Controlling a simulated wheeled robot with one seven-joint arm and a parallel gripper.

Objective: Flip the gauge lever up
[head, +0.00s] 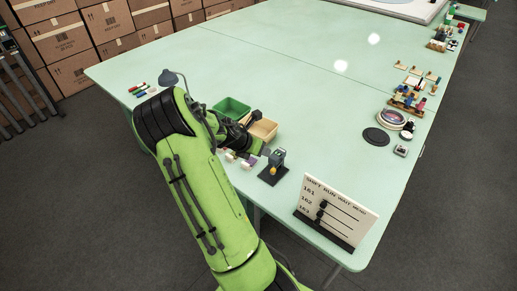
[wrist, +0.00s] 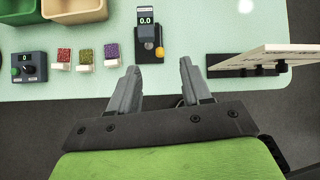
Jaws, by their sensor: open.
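The gauge (head: 277,158) is a small grey-blue upright device on a black base near the table's front edge. In the wrist view the gauge (wrist: 147,22) shows 0.0 on its display, with a small silver round part and a yellow knob (wrist: 159,52) at its near side. I cannot tell whether the yellow knob is the lever's end or how the lever is tilted. My gripper (wrist: 158,69) is open and empty, its fingers pointing toward the gauge but apart from it in the wrist view. In the head view my arm hides the fingertips.
A white sign board (head: 337,208) stands right of the gauge at the table edge. Green (head: 232,107) and tan (head: 264,129) bins are behind. A counter box (wrist: 29,67) and small colored sample blocks (wrist: 86,58) sit left. The table's middle is clear.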

